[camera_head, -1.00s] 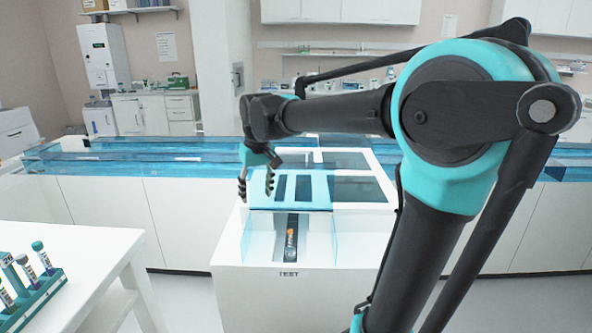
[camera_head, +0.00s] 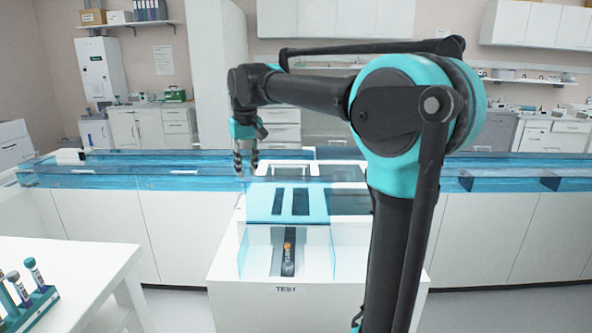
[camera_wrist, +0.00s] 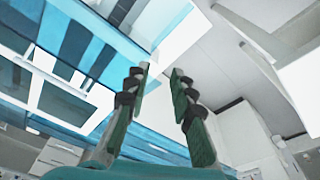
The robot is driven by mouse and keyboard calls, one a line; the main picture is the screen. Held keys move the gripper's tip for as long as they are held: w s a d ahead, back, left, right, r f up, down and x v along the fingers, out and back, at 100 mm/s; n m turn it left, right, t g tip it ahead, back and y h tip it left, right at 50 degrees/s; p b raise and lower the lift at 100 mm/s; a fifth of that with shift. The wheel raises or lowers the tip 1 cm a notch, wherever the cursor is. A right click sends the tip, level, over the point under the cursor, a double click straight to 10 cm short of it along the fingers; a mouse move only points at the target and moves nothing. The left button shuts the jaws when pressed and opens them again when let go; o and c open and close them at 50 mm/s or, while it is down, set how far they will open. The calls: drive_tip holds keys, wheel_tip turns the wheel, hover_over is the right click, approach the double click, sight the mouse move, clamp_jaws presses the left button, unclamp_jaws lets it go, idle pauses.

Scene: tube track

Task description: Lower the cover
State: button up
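The white test station (camera_head: 318,268) stands in the centre of the head view, marked "TEST". A translucent blue panel with dark slots (camera_head: 261,204), which looks like the cover, lies on its top behind clear blue side walls. Whether it is fully lowered I cannot tell. A tube with an orange cap (camera_head: 288,257) lies in the dark slot between those walls. My gripper (camera_head: 246,172) points down, behind and left of the panel, apart from it as far as I can tell. In the wrist view (camera_wrist: 159,72) its fingers are apart with nothing between them.
A blue-walled track (camera_head: 110,172) runs left and right behind the station. A white table (camera_head: 80,262) with a green tube rack (camera_head: 38,305) stands at the front left. A pale floor gap lies between table and station.

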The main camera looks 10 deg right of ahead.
drive_tip(key=w+d+r+m, duration=0.1)
drive_tip(key=w+d, duration=0.1)
drive_tip(key=w, duration=0.1)
drive_tip(key=w+d+m, duration=0.1)
drive_tip(key=w+d, duration=0.2)
drive_tip(key=w+d+r+m+t, duration=0.1)
drive_tip(key=w+d, duration=0.2)
drive_tip(key=shift+d+r+h, duration=0.1)
drive_tip(key=shift+r+h, duration=0.2)
clamp_jaws()
drive_tip(key=w+d+r+m+t, duration=0.1)
drive_tip(key=w+d+r+m, duration=0.15)
drive_tip(key=w+d, duration=0.6)
wheel_tip(320, 180, down, 9)
drive_tip(key=s+d, duration=0.1)
drive_tip(key=s, duration=0.1)
drive_tip(key=shift+s+f+h, duration=0.15)
drive_tip(key=shift+f+h, duration=0.05)
drive_tip(key=shift+h, duration=0.2)
drive_tip(key=shift+d+m, duration=0.1)
drive_tip(key=shift+m, duration=0.15)
